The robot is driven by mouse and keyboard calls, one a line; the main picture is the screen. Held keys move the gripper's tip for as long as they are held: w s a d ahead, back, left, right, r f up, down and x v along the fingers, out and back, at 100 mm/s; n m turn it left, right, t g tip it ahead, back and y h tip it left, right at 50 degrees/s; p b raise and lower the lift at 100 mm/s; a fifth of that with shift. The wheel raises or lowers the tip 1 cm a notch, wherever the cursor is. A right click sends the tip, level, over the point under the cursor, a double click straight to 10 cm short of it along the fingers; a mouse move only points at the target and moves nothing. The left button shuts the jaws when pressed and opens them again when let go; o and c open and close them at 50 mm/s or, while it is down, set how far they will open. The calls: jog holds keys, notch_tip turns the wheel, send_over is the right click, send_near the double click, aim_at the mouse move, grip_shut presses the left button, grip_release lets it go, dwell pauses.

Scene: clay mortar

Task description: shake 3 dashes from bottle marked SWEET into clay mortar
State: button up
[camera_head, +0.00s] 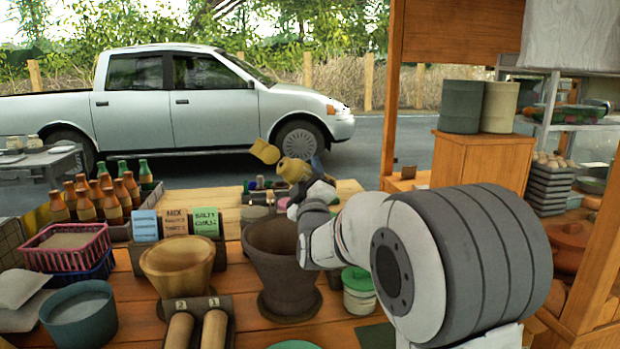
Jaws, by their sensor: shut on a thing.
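The dark clay mortar (287,290) stands on the wooden table at the middle, its wide mouth facing up. My gripper (302,180) is above and behind the mortar's rim, at the end of my arm. It is shut on a tan-yellow bottle (265,152), held raised and tilted, with its narrower end towards the upper left. The fingers and wrist hide part of it. I cannot read SWEET on it, and no liquid shows. The mortar's inside is only partly visible, and my arm covers its right rim.
A wooden mortar (178,268) stands left of the clay one, with signs (176,223) behind it. Several brown bottles (85,205) and pink basket (68,246) are at left. Two rollers (214,328) lie in front. A green-lidded tub (358,290) stands right of the clay mortar.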

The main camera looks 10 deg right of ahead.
jog(key=shift+s+b, duration=0.15)
jog(key=shift+b, duration=0.55)
jog(key=n+y+p, duration=0.1)
jog(key=n, duration=0.2)
jog(key=d+n+y+p, duration=0.1)
jog(key=n+y, duration=0.1)
jog(key=d+n+y+p, duration=0.1)
jog(key=n+y, duration=0.1)
jog(key=n, duration=0.1)
jog(key=shift+w+d+f+n, duration=0.2)
jog(key=shift+w+f+n, duration=0.1)
jog(key=shift+f, duration=0.05)
jog(key=shift+f+n+y+b, duration=0.25)
jog(key=shift+n+y+b, duration=0.2)
jog(key=shift+n+y, duration=0.3)
jog(key=n+y+b, duration=0.1)
jog(key=r+n+b, duration=0.1)
jog(key=shift+s+a+n+y, duration=0.15)
jog(key=shift+n+y, duration=0.2)
jog(key=r+n+y+b, duration=0.1)
jog(key=n, duration=0.1)
jog(key=shift+n+g, duration=0.3)
jog(key=shift+g, duration=0.1)
jog(key=shift+a+r+n+g+y+b, duration=0.2)
jog(key=shift+r+n+y+b, duration=0.2)
jog(key=shift+n, duration=0.2)
jog(key=shift+a+r+n+g+y+b, duration=0.1)
jog(key=shift+r+n+g+y+b, duration=0.15)
jog(key=shift+n+y, duration=0.3)
jog(key=shift+r, duration=0.1)
